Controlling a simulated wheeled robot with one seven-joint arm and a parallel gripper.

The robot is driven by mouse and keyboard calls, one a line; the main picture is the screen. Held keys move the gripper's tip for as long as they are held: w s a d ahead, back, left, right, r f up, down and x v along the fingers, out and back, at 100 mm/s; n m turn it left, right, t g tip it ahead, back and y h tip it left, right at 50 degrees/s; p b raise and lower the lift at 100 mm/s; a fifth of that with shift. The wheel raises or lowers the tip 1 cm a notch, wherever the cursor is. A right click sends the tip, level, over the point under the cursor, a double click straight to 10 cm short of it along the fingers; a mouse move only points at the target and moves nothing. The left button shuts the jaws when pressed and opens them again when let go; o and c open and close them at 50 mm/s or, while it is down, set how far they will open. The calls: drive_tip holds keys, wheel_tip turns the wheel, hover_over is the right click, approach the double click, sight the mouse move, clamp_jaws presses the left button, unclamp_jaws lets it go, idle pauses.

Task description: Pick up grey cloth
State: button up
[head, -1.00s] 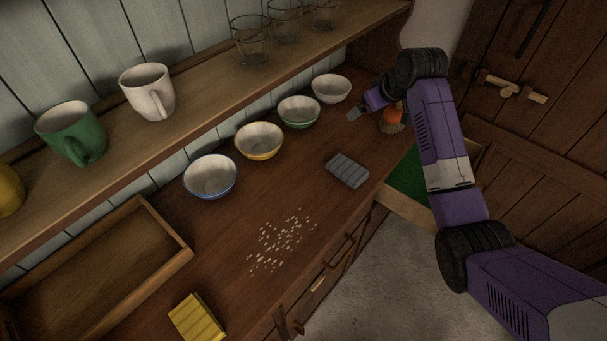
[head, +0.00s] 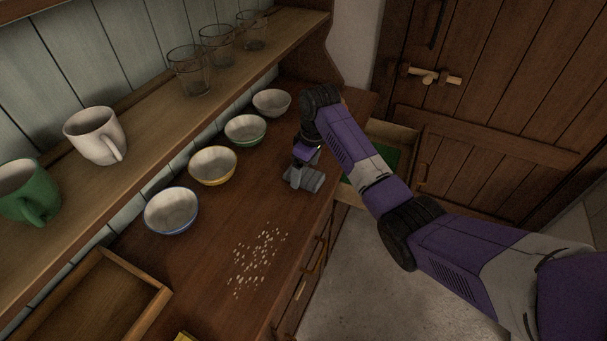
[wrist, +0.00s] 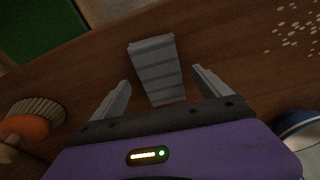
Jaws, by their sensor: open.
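The grey cloth (wrist: 157,72) is a folded, striped block lying on the wooden counter. In the wrist view it sits between and just ahead of the two fingers of my gripper (wrist: 161,97), with a gap on each side. My gripper is open and empty. In the head view my gripper (head: 302,178) is over the cloth (head: 313,180) and hides part of it.
Several bowls, such as the yellow-rimmed bowl (head: 213,166), stand along the wall side. Scattered crumbs (head: 258,258) lie on the counter toward the front. An orange-topped brush (wrist: 30,124) is beside my gripper. An open drawer with green lining (head: 385,160) juts out at the right.

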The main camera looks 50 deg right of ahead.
drive_tip(key=shift+f, duration=0.7)
drive_tip(key=shift+w, duration=0.1)
drive_tip(key=c, duration=1.4)
drive_tip(key=shift+c, duration=0.2)
drive_tip(key=shift+r, duration=0.1)
wheel_tip(320, 180, up, 10)
drive_tip(key=b, duration=0.2)
wheel_tip(320, 180, up, 10)
drive_tip(key=p, duration=0.6)
hover_over(304, 173)
